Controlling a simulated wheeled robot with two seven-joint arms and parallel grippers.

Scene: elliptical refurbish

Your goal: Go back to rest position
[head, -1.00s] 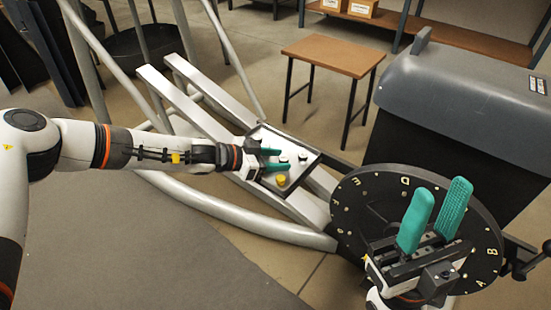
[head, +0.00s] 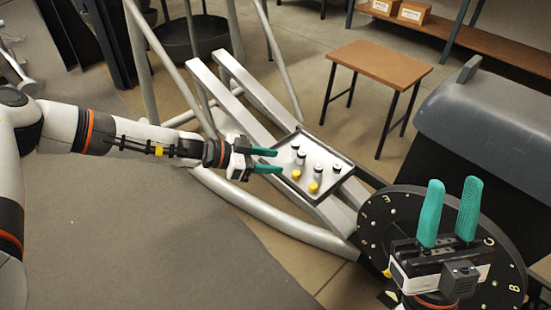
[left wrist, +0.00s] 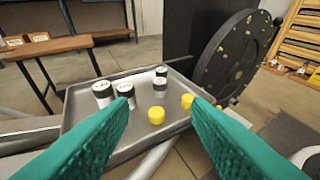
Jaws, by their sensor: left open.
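My left gripper (head: 272,161) is open and empty at the left edge of the grey tray (head: 326,158), with its teal fingers apart. In the left wrist view the tray (left wrist: 138,143) lies beyond and between the fingers. It carries several black-and-white cylinders, such as one (left wrist: 103,93) at the left, and yellow pieces, such as one (left wrist: 156,115) near the middle.
The tray rests on a grey metal frame (head: 245,90) with curved tubes. A brown-topped table (head: 380,62) stands behind. A grey-and-black machine body (head: 485,120) is at the right. A shelf with boxes (head: 413,13) is at the back.

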